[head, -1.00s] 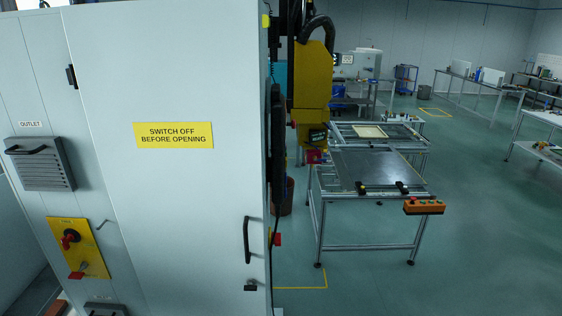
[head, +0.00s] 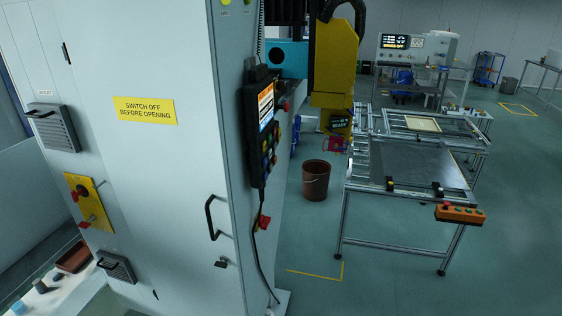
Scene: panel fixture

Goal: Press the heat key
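I cannot make out a key marked heat. A black control pendant (head: 262,120) with a lit screen hangs on the side of the grey cabinet, seen at a steep angle. Small coloured keys (head: 269,148) show below its screen, too small to read. A grey bench machine (head: 418,50) at the back has a dark lit display and a panel with small controls, also too far to read. An orange box (head: 460,214) with buttons sits at the front corner of the metal-framed table. Neither of my grippers is in view.
The tall grey cabinet (head: 180,170) with a yellow warning sign (head: 145,110) fills the left. Open floor lies at the right.

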